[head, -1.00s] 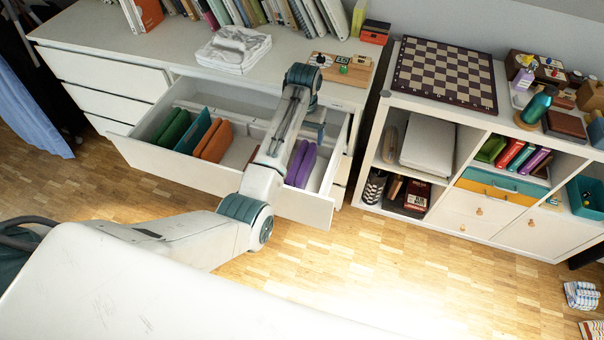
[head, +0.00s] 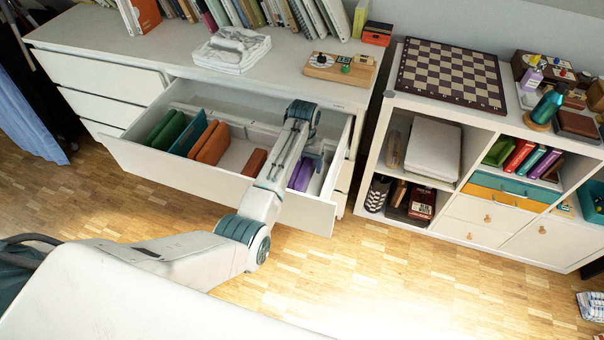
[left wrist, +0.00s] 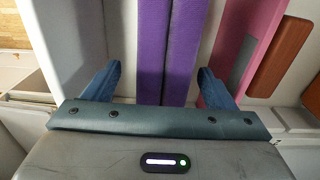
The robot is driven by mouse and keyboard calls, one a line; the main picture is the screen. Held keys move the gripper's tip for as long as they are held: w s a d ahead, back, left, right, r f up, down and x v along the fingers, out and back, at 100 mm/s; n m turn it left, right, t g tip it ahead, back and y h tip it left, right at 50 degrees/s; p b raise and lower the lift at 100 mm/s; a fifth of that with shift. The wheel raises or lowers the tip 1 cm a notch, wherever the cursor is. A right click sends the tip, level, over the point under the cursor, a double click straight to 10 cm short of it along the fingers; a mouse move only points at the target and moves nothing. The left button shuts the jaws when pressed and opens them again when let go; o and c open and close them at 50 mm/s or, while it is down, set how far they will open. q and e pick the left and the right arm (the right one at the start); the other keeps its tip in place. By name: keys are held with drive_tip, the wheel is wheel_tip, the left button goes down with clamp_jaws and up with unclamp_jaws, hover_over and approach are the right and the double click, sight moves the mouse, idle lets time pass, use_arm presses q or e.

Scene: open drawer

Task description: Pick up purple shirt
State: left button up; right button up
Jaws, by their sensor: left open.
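The purple shirt (head: 301,175) is folded and stands on edge in the right part of the open drawer (head: 190,170). My left gripper (head: 317,158) is inside the drawer opening, partly hidden by its own arm, right by the purple shirt. In the left wrist view, my left gripper (left wrist: 158,84) is open, with one blue finger on each side of the purple shirt (left wrist: 152,45). The shirt shows as two upright purple folds between the fingers. I cannot tell whether a finger touches it. My right gripper is not in view.
Green (head: 169,130), teal (head: 190,134) and orange (head: 212,143) folded clothes stand in the drawer's left part. A brown-orange item (head: 254,163) lies nearer the middle. A pink panel-like thing (left wrist: 250,40) is close to one finger. Shelves (head: 470,170) stand to the right.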

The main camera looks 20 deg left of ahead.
use_arm(q)
drive_tip(key=f, duration=0.4)
drive_tip(key=shift+s+a+f, duration=0.2)
drive_tip(key=shift+s+f, duration=0.05)
drive_tip(key=shift+f, duration=0.05)
drive_tip(key=shift+c, duration=0.2)
drive_tip(key=c, duration=1.1)
drive_tip(key=shift+r, duration=0.1)
